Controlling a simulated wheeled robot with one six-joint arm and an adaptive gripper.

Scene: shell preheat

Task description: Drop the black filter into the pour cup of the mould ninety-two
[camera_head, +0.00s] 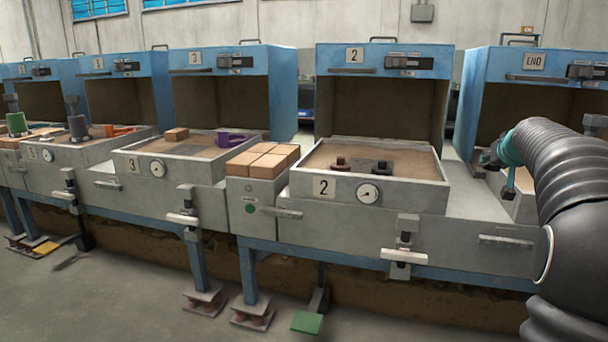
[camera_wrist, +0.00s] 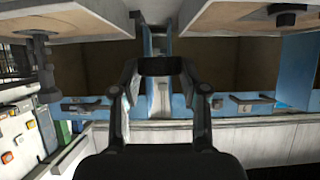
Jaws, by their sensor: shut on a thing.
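My gripper (camera_wrist: 160,78) shows in the wrist view with its two fingers closed on a dark, flat piece, the black filter (camera_wrist: 160,66), held between the fingertips. In the head view my arm comes in from the right, and the filter cannot be made out there. On the sand tray (camera_head: 430,195) marked 2 lie a dark brown piece (camera_head: 341,164) and a dark grey piece (camera_head: 368,166). No marking ninety-two is readable, so I cannot tell which mould it is. The gripper is apart from the tray, up and to its right.
Tan bricks (camera_head: 262,160) stand left of tray 2. Tray 3 (camera_head: 200,165) holds a purple piece (camera_head: 236,138) and a brick. Open blue hoods (camera_head: 385,57) stand behind the trays. The bench top between tray 2 and my arm looks clear.

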